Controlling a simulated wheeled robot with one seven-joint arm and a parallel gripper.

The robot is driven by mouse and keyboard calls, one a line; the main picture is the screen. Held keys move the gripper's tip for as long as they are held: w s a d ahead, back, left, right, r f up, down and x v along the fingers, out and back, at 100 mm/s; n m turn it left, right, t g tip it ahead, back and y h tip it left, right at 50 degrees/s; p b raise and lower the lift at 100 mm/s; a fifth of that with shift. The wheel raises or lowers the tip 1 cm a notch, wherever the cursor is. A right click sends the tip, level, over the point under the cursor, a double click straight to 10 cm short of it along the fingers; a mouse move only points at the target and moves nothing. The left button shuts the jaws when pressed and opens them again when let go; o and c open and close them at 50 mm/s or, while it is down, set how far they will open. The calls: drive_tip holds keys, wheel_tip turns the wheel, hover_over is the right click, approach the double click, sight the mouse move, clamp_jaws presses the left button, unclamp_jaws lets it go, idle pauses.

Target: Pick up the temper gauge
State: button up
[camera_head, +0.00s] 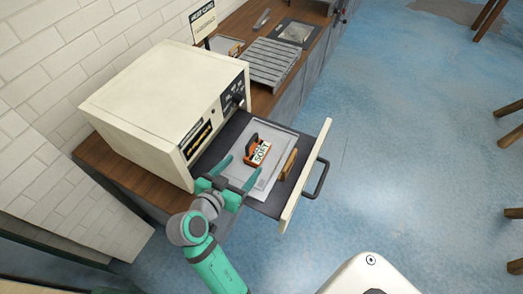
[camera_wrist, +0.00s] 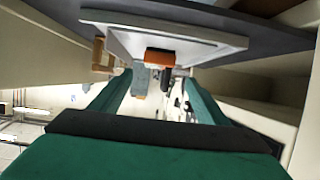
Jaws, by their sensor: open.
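What looks like the temper gauge is an orange block (camera_head: 250,156) with a white label reading "SOFT" and a dark loop on top. It sits on a pale tray (camera_head: 273,176) in the pulled-out drawer.
The drawer front (camera_head: 305,180) with a dark handle stands right of the tray. A small brown wooden piece (camera_head: 289,164) is near it. A cream oven-like box (camera_head: 165,105) rises at the left. A ribbed grey rack (camera_head: 270,62) lies behind on the counter.

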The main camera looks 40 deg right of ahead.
sight(257, 151)
drive_tip(key=x, duration=0.4)
drive_tip(key=shift+s+d, duration=0.1)
drive_tip(key=shift+d, duration=0.2)
drive_tip(key=shift+x, duration=3.2)
drive_tip(key=shift+f, duration=0.15)
drive_tip(key=shift+c, duration=0.4)
drive_tip(key=c, duration=1.3)
drive_tip(key=shift+c, duration=0.2)
drive_tip(key=shift+r, duration=0.2)
